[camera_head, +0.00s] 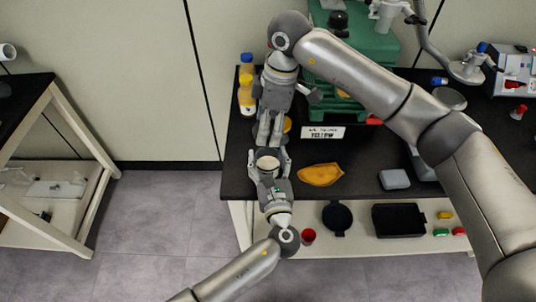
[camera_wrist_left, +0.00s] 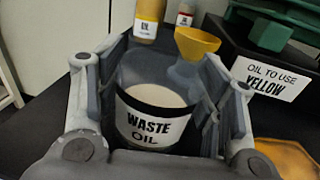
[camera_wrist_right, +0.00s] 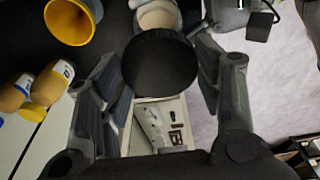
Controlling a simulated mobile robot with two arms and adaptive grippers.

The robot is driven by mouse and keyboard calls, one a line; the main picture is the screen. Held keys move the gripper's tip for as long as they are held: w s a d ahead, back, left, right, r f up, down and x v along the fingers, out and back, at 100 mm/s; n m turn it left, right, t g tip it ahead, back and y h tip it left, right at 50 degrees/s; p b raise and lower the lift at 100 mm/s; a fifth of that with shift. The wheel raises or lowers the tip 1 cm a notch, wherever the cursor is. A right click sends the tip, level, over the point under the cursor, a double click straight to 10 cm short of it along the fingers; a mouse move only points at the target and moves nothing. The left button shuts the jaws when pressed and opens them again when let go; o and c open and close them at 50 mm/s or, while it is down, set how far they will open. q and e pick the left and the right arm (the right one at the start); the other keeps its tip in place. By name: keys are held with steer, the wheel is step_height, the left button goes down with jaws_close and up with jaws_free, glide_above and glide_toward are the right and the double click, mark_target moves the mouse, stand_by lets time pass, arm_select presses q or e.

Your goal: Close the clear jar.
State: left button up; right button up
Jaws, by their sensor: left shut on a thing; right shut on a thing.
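The clear jar (camera_head: 268,160), with cream-coloured contents, stands upright near the front left of the black bench. My left gripper (camera_head: 269,163) is shut around it from the front. My right gripper (camera_head: 271,138) is just behind the jar, shut on a round black lid (camera_wrist_right: 160,62). The jar's open mouth (camera_wrist_right: 158,14) shows beyond the lid, not covered by it. The lid is hidden in the head view.
A yellow funnel (camera_wrist_left: 197,43) stands close behind the jar. A green machine (camera_head: 352,52) and an OIL TO USE sign (camera_head: 323,133) are behind.

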glide_above(268, 151)
steer(key=shift+d+f, duration=0.1)
steer(key=shift+f, duration=2.2)
steer(key=shift+f, duration=0.15)
steer(key=shift+f, duration=0.75)
steer(key=shift+f, duration=0.6)
arm_select(q)
jaws_close()
arm_select(e)
steer(key=shift+s+m, duration=0.1)
steer(key=shift+m, duration=1.6)
steer(key=o, duration=0.7)
steer(key=shift+t, duration=0.3)
steer(key=shift+c, duration=0.2)
